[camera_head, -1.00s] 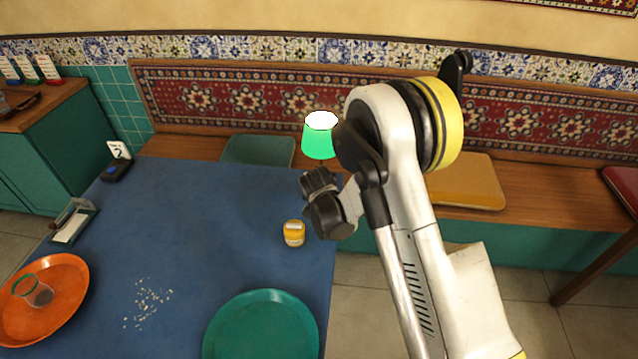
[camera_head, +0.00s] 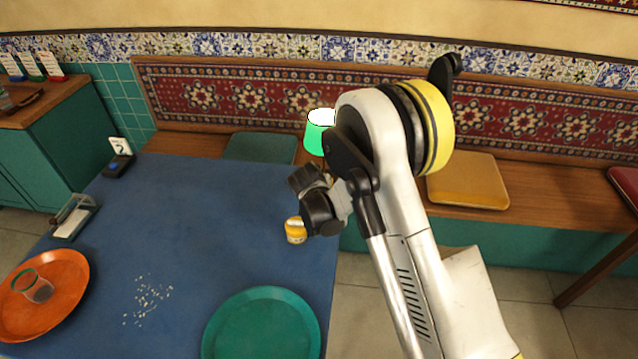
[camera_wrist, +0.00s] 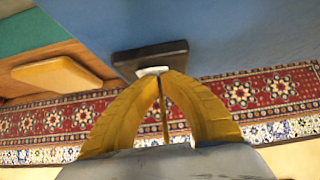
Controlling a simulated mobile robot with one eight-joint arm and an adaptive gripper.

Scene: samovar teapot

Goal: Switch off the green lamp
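The green lamp (camera_head: 316,138) glows at the far right edge of the blue table in the head view. Its shade has a bright white top, and my arm hides its right side and lower part. In the wrist view a dark block (camera_wrist: 125,62) with a white round part (camera_wrist: 152,71) and a thin brass rod lies just beyond my fingers; it looks like the lamp's base and stem. My gripper (camera_wrist: 164,76) has yellow fingers arching together, their tips almost meeting at the white part. I cannot tell whether they touch it. The head view hides the fingertips.
A green tray (camera_head: 262,325) and an orange tray (camera_head: 70,280) with a glass lie nearer. A number stand (camera_head: 118,165) is at the table's far left. The padded bench runs behind the table, whose middle is mostly clear.

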